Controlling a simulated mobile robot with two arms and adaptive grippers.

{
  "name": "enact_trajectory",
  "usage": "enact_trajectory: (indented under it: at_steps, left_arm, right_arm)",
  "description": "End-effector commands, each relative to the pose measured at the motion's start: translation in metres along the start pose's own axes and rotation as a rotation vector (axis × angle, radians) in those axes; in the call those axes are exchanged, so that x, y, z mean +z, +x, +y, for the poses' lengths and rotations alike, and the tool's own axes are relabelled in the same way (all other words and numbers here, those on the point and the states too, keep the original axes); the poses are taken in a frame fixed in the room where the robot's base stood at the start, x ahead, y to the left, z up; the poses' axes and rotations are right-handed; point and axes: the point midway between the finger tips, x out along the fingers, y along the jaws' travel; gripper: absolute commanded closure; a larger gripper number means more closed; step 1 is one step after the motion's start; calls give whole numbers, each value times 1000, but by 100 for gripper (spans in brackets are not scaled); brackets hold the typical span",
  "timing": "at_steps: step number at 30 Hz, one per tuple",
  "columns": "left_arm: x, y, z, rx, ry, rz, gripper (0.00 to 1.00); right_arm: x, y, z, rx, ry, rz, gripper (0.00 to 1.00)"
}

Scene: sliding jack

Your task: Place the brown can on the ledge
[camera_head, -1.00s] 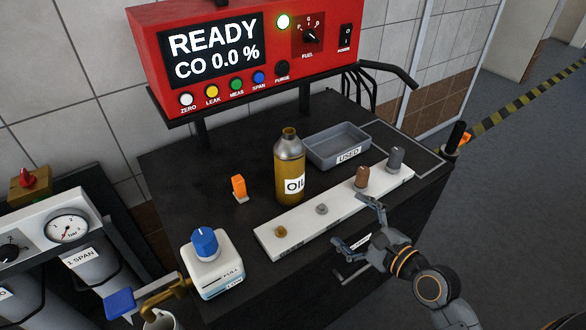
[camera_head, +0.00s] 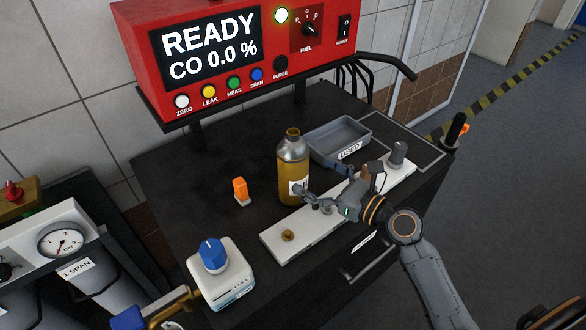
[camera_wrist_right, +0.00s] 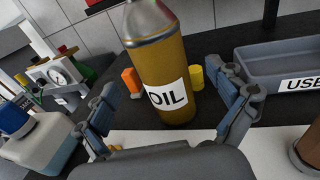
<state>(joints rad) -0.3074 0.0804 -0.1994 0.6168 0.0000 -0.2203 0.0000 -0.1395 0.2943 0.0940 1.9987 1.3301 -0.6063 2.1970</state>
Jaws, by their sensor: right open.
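The brown-gold can labelled OIL (camera_head: 291,160), with a grey shoulder and a narrow neck, stands upright on the dark bench top behind a long white ledge-like strip (camera_head: 277,252). My right gripper (camera_head: 316,186) is open over the strip, its fingers pointing at the can. In the right wrist view the can (camera_wrist_right: 160,65) stands between the two spread fingers, with a gap on each side. In the head view a finger covers part of its label. My left gripper is not in view.
A grey tray labelled USED (camera_head: 340,127) is behind and right of the can. An orange block (camera_head: 240,188) stands left of it; a white bottle with a blue cap (camera_head: 222,280) is front left. The red analyzer (camera_head: 230,50) overhangs the bench's back. A small yellow cylinder (camera_wrist_right: 196,77) is behind the can.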

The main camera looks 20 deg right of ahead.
Motion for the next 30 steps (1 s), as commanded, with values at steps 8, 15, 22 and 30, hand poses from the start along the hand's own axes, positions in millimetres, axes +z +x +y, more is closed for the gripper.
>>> enact_trajectory:
  at_steps: [8, 15, 22, 30]
  left_arm:
    - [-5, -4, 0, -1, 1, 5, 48]
    - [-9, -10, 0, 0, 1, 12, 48]
    - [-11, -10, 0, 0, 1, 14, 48]
    - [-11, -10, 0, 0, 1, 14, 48]
  right_arm:
    - [4, 22, 0, -1, -2, -1, 5]
    - [8, 57, 0, -1, -2, -1, 5]
    - [7, 66, 0, -1, -2, 1, 5]
    - [7, 65, 0, -1, -3, 1, 38]
